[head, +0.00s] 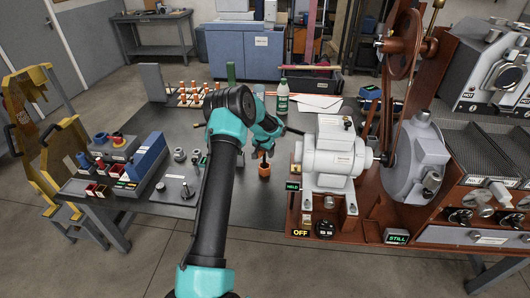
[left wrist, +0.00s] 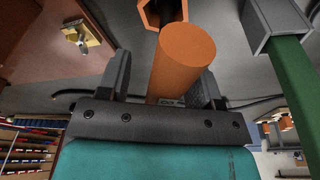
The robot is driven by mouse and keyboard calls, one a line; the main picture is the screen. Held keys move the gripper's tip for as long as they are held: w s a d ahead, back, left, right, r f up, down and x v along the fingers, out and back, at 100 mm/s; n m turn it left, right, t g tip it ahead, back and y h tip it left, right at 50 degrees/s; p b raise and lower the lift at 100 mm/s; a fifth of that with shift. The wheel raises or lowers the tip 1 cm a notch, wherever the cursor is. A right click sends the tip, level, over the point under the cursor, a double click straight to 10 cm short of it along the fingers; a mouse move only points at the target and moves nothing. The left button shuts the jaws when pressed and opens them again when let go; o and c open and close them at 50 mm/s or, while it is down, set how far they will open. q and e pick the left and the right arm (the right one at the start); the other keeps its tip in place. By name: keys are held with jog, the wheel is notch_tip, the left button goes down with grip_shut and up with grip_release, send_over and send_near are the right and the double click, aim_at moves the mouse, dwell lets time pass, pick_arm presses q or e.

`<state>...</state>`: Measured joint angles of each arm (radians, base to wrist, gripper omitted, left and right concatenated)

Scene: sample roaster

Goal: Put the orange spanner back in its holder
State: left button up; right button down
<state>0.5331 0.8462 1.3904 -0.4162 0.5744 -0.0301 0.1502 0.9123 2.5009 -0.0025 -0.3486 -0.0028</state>
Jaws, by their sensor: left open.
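In the left wrist view an orange cylinder (left wrist: 182,55), which looks like part of the orange spanner, lies between the two fingers of my left gripper (left wrist: 165,78). The fingers are open, one on each side of it. Beyond its end is an orange six-sided hollow piece (left wrist: 163,10); I cannot tell whether the two are joined. In the head view my left gripper (head: 264,154) points down over a small orange piece (head: 264,170) on the dark table. The fingers hide much there, so I cannot tell spanner from holder. My right gripper is not in view.
A white motor (head: 333,155) on a brown machine base stands just right of my left gripper. A green-labelled bottle (head: 282,97) stands behind it. Small grey fittings (head: 180,155) and a blue block (head: 147,157) are to the left. The table's front middle (head: 262,210) is clear.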

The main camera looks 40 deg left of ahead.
pick_arm(q)
jog(key=s+r, duration=0.3)
jog(key=r, duration=1.4)
jog(key=shift+s+d, duration=0.15)
jog(key=shift+d, duration=0.2)
